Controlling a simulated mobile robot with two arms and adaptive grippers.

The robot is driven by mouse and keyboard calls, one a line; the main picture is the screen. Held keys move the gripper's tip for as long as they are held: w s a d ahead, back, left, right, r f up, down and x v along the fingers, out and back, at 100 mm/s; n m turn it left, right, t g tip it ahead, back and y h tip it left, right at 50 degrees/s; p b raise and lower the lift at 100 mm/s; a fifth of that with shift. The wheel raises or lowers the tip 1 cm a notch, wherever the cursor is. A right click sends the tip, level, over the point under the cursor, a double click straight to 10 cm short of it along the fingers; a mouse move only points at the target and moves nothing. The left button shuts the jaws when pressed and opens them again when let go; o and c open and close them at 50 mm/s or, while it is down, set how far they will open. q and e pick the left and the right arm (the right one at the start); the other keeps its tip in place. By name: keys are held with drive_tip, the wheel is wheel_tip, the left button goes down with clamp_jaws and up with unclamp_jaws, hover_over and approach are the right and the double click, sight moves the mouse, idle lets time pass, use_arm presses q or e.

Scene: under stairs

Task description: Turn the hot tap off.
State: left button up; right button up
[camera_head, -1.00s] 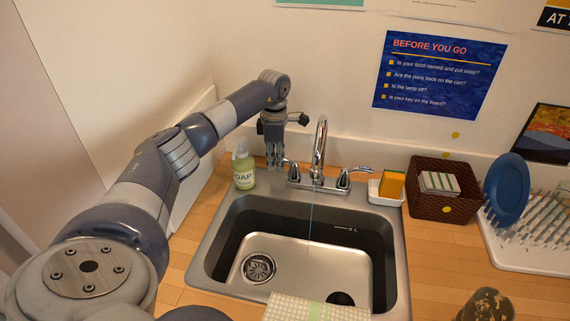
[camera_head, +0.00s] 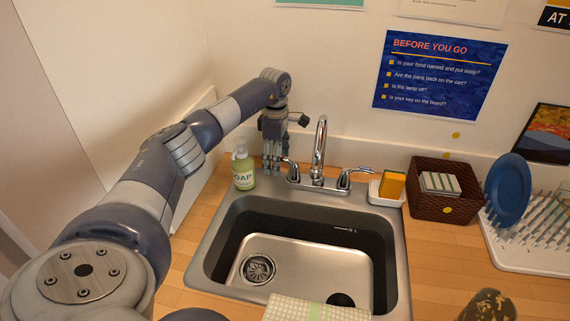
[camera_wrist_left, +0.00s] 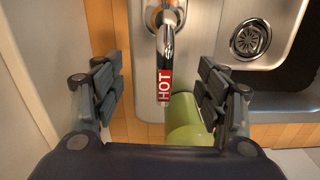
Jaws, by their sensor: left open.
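The chrome tap (camera_head: 319,150) stands at the back of the steel sink, and no water stream shows under its spout. The hot tap's lever (camera_wrist_left: 165,75), with a red HOT label, lies between the fingers of my left gripper (camera_wrist_left: 160,78) in the left wrist view, with gaps on both sides. In the head view my left gripper (camera_head: 273,158) points down at the left end of the tap and partly hides the hot lever (camera_head: 291,172). The gripper is open and empty. The other lever (camera_head: 353,174) is at the right. My right gripper is not in view.
A green soap bottle (camera_head: 243,168) stands close left of my gripper; its green body (camera_wrist_left: 187,122) is near one finger in the wrist view. A sponge (camera_head: 391,186), brown basket (camera_head: 443,205) and dish rack (camera_head: 535,235) are at right. A cloth (camera_head: 315,308) hangs at the sink's front.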

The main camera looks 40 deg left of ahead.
use_arm(q)
drive_tip(key=shift+r+p, duration=0.5)
drive_tip(key=shift+r, duration=0.05)
wheel_tip(320, 180, up, 6)
drive_tip(key=p, duration=0.5)
drive_tip(key=shift+f, duration=0.1)
